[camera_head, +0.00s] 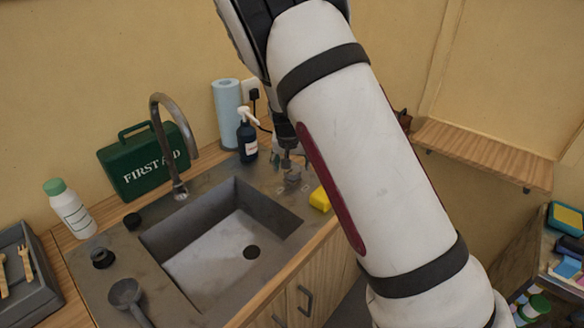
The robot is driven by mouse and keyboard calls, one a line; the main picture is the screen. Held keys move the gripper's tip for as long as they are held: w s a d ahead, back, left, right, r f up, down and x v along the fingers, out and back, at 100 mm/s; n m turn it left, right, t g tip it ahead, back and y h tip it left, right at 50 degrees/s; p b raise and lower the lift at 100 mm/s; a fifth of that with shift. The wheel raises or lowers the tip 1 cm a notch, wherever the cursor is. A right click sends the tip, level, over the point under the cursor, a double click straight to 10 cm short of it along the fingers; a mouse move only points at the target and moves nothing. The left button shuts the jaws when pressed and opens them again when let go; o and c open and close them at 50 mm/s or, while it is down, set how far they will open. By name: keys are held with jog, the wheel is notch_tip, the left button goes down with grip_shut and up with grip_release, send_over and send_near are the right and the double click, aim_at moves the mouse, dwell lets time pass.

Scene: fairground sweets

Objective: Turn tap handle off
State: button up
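A metal tap with a curved spout (160,118) stands behind the sink (190,268), its outlet hanging over the basin. A small grey fitting (292,184) on the counter right of the sink looks like the tap handle; its exact turn is too small to tell. My gripper (289,163) points down right at this fitting, close above or touching it. My arm comes from the lower right and hides part of the area behind. The finger opening is too small to make out. I see no clear water stream from the spout.
A yellow sponge-like block (320,199) lies just right of the fitting. A dark spray bottle (247,140), paper roll (228,112) and green first aid box (143,160) stand behind. Black knobs (102,258) and a ladle (126,294) are at the left. A wooden shelf (480,152) is right.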

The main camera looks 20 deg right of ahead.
jog(key=v, duration=0.9)
jog(key=shift+s, duration=0.1)
jog(key=s+r+n+y, duration=0.1)
jog(key=s+r+y, duration=0.1)
jog(key=s+r, duration=0.6)
jog(key=s+r+n+y, duration=0.1)
jog(key=s+r, duration=0.4)
jog(key=s, duration=0.5)
jog(key=s+r+n, duration=0.1)
jog(key=s, duration=0.7)
jog(key=s+d+r+n+t+h, duration=0.1)
jog(key=s+r, duration=0.1)
jog(key=s, duration=0.7)
jog(key=shift+s+d+n, duration=0.25)
jog(key=shift+d+n, duration=0.05)
jog(key=shift+d, duration=0.05)
jog(key=shift+r, duration=0.1)
